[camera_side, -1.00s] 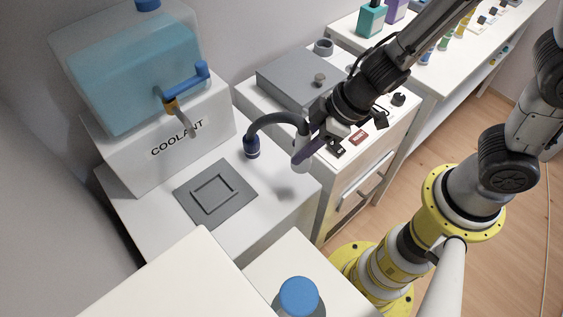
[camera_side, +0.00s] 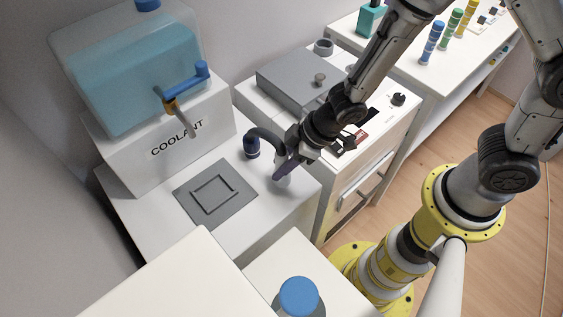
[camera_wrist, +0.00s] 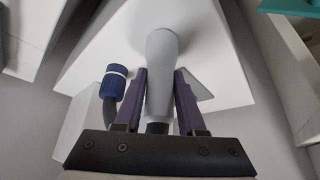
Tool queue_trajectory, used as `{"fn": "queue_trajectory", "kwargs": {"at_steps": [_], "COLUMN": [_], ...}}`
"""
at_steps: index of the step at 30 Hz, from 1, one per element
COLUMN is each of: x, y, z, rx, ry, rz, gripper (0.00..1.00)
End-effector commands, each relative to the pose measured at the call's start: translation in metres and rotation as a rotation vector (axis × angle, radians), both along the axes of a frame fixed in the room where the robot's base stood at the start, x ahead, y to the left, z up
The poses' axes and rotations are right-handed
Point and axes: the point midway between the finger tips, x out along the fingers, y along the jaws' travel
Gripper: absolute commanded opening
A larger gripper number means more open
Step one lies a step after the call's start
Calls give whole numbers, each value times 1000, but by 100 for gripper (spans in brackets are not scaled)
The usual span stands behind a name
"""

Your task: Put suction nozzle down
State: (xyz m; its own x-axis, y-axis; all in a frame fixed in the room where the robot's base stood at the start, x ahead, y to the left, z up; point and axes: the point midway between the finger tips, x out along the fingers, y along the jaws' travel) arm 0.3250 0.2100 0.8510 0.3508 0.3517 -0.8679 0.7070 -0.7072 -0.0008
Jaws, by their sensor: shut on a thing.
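The suction nozzle is a pale grey, tapered piece (camera_wrist: 161,72) with a dark hose. My gripper (camera_side: 282,170) is shut on it. In the wrist view the nozzle stands between the two purple fingers of my gripper (camera_wrist: 160,100). In the side view the nozzle (camera_side: 283,182) points down over the right part of the white counter top (camera_side: 240,235). I cannot tell whether its tip touches the top. The dark hose (camera_side: 265,133) bends from the nozzle to a dark blue fitting (camera_side: 251,146) on the counter, which also shows in the wrist view (camera_wrist: 115,76).
A grey square plate with a recessed outline (camera_side: 215,194) lies left of the nozzle. The coolant tank (camera_side: 130,70) with a blue-handled tap (camera_side: 187,88) stands behind it. A cabinet with a grey box (camera_side: 305,80) is at right. A blue-capped bottle (camera_side: 299,296) is in front.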

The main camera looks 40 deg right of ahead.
Motion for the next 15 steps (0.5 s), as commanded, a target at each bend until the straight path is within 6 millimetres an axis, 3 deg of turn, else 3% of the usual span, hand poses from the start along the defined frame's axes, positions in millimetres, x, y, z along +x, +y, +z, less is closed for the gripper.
{"fn": "queue_trajectory", "kwargs": {"at_steps": [13,14,15], "x": [0,0,0], "y": [0,0,0], "z": [-5,-5,-5], "rx": [1,1,1], "ry": [-1,-1,-1], "rz": [0,0,0], "gripper": [0,45,52]}}
